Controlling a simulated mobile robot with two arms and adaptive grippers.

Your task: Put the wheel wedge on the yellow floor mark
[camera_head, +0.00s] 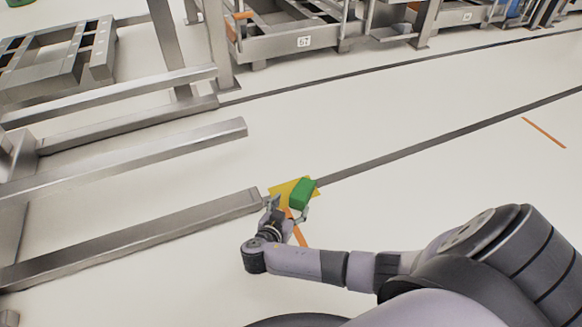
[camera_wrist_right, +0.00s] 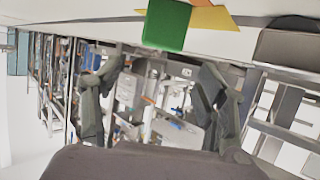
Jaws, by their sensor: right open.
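The green wheel wedge (camera_head: 303,193) sits at the right part of the yellow floor mark (camera_head: 281,189) in the head view. The wedge covers part of the mark. My right gripper (camera_head: 288,210) is open, just on the near side of the wedge. In the right wrist view, the wedge (camera_wrist_right: 166,25) is at the top edge, with the yellow mark (camera_wrist_right: 214,18) beside it. The open fingers of my right gripper (camera_wrist_right: 152,95) are spread with nothing between them. My left gripper is out of view.
A metal rail (camera_head: 140,238) ends just left of the yellow mark, with more metal frames beyond. A dark floor line (camera_head: 440,139) runs right from the mark. An orange strip (camera_head: 298,233) lies near my gripper.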

